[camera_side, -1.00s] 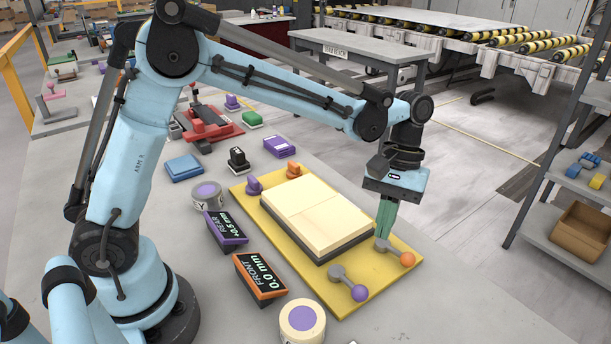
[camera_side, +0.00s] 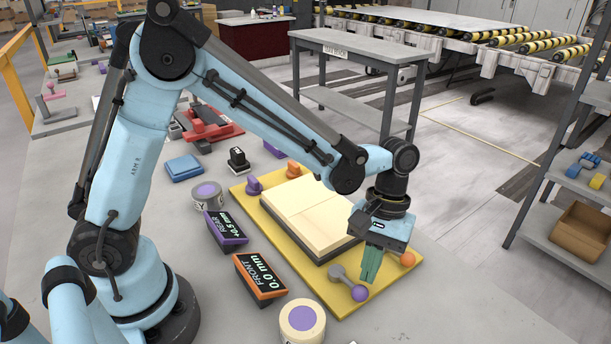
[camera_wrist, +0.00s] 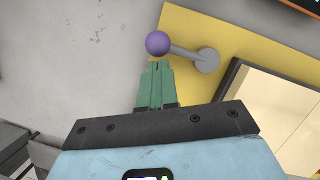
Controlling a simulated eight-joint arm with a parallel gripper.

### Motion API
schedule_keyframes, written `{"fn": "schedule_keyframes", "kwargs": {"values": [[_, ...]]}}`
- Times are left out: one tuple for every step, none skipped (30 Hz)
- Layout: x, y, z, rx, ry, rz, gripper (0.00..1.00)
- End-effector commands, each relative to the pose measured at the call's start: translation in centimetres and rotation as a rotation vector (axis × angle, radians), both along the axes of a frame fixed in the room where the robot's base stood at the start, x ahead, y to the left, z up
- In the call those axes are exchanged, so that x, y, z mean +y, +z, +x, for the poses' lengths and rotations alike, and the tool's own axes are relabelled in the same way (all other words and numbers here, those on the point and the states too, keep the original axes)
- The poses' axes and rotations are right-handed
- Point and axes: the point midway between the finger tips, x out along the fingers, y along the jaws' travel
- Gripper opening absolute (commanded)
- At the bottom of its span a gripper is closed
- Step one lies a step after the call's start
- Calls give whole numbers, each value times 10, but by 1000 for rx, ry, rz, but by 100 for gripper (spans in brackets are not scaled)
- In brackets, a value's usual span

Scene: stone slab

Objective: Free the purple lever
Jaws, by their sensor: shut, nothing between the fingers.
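The purple lever (camera_side: 359,292) has a purple ball on a short grey arm with a round grey pivot, at the front corner of the yellow plate (camera_side: 335,308). In the wrist view its purple ball (camera_wrist: 158,44) lies just beyond my fingertips, with the arm running right to the pivot. My gripper (camera_side: 369,281) is shut and empty, fingers pointing down close beside the ball; whether they touch it I cannot tell. It also shows in the wrist view (camera_wrist: 161,66). The orange-ball lever (camera_side: 407,259) sits at the plate's right corner, its grey arm partly hidden by my gripper.
Cream slabs (camera_side: 310,220) lie on a dark base in the plate's middle. Purple (camera_side: 254,186) and orange (camera_side: 293,169) knobs stand at its far end. Front (camera_side: 260,278) and rear (camera_side: 226,228) displays and a tape roll (camera_side: 302,321) stand to the left.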

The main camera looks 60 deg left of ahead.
Motion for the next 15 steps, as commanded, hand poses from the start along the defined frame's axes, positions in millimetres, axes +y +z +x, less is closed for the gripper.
{"fn": "schedule_keyframes", "kwargs": {"values": [[0, 0, 0, 0, -1, 0, 0], [0, 0, 0, 0, -2, 0, 0], [0, 0, 0, 0, -4, 0, 0], [0, 0, 0, 0, -7, 0, 0], [0, 0, 0, 0, -13, 0, 0], [-1, 0, -1, 0, -20, 0, 0], [-1, 0, -1, 0, -27, 1, 0], [-1, 0, -2, 1, -36, 1, 0], [-2, 0, -3, 1, -52, 0, 0], [-2, 0, -3, 1, -65, 0, 0], [-3, 0, -4, 2, -80, 1, 0], [-3, 0, -5, 2, -103, 0, 0], [-4, 0, -6, 2, -121, 0, 0], [-4, 0, -7, 3, -142, -1, 0], [-5, 0, -9, 2, -172, 0, 0]]}}
